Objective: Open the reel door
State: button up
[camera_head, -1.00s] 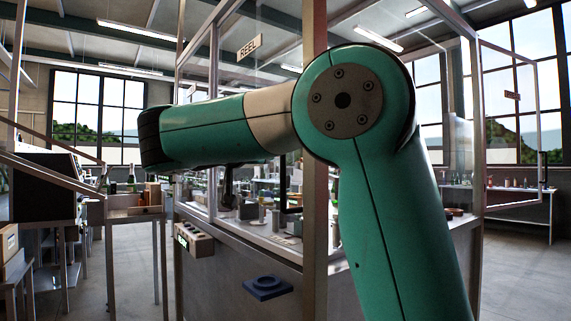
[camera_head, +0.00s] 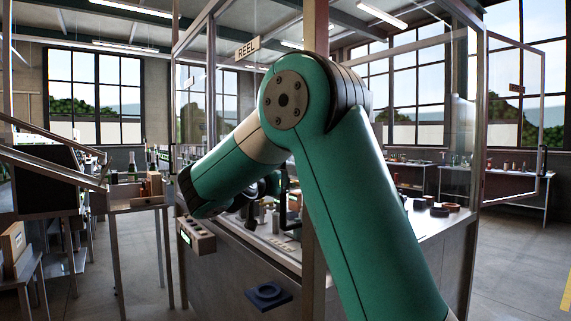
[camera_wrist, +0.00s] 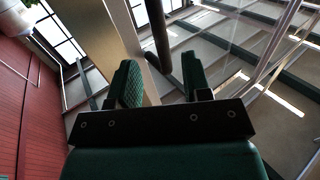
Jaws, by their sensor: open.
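The reel door is the clear panel with the REEL sign (camera_head: 247,48) on the enclosure's near side; it appears shut. Its dark upright handle (camera_head: 285,190) shows just left of the metal post, partly hidden by my arm. In the wrist view the dark handle bar (camera_wrist: 157,35) stands ahead of my gripper (camera_wrist: 160,78), in line with the gap between the two green-padded fingers. The fingers are apart and nothing is clamped between them. I cannot tell exactly how far the bar reaches into the gap. In the head view, my arm largely hides the gripper.
Another clear panel (camera_head: 516,130) stands swung out at the right. A side table (camera_head: 140,200) with bottles stands at left. The floor between is clear.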

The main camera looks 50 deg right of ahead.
jog(key=p+x, duration=0.2)
jog(key=x, duration=0.7)
jog(key=shift+p, duration=0.4)
grip_shut()
